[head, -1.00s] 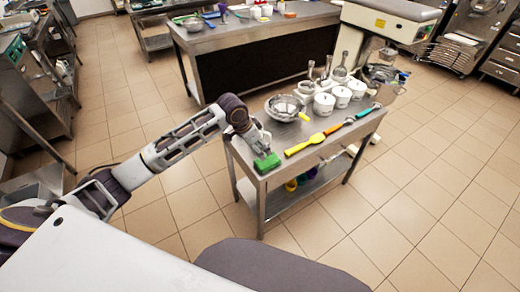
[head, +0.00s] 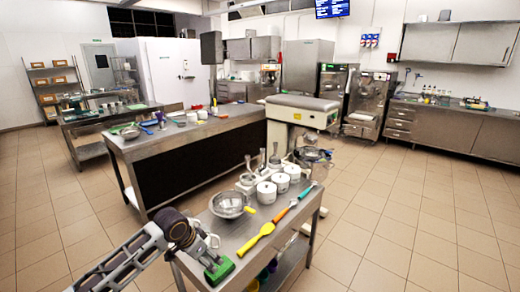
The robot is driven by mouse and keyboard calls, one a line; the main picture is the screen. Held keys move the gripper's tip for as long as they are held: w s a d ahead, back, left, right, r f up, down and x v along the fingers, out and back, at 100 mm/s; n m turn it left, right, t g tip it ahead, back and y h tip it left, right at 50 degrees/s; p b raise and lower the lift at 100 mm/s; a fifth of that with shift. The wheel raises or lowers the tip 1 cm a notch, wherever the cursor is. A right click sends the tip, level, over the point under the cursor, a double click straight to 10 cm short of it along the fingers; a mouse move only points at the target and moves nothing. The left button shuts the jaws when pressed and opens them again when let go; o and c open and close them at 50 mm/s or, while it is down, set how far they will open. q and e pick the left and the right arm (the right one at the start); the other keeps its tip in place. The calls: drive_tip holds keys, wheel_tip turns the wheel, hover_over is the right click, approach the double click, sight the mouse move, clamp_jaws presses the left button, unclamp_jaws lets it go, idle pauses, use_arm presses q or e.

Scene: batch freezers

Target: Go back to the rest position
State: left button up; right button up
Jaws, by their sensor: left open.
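My left gripper (head: 209,251) is in the lower left of the head view, at the near left corner of the small steel table (head: 228,233). It is open, with its fingers just behind and above a green block (head: 219,270) on the table top. I cannot tell whether the fingers touch the block. My left arm comes in from the bottom left. My right gripper is not in view.
On the table are a yellow spatula (head: 256,238), a metal sieve (head: 229,204), white pots (head: 266,192) and an orange-and-teal tool (head: 294,203). A longer steel counter (head: 185,140) stands behind. Tiled floor (head: 400,235) is open at right.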

use_arm(q)
drive_tip(key=s+d+f, duration=0.5)
drive_tip(key=s+d, duration=0.1)
drive_tip(key=s, duration=0.5)
drive_tip(key=s+a+f+n+y, duration=0.1)
drive_tip(key=s+a+n, duration=0.25)
drive_tip(key=s, duration=0.35)
drive_tip(key=s+a+f+n+y, duration=0.15)
drive_tip(key=s+a, duration=0.25)
drive_tip(key=s, duration=0.4)
wheel_tip(320, 180, down, 33)
drive_tip(key=s+g, duration=0.1)
drive_tip(key=s, duration=0.2)
drive_tip(key=s+a+f, duration=0.2)
drive_tip(key=s+f, duration=0.7)
drive_tip(key=s, duration=0.1)
drive_tip(key=s+a+f+g, duration=0.1)
drive_tip(key=s+a+f, duration=0.1)
drive_tip(key=s+f, duration=0.8)
drive_tip(key=shift+s+a+g, duration=0.15)
drive_tip(key=shift+s+g, duration=0.15)
drive_tip(key=shift+s, duration=0.4)
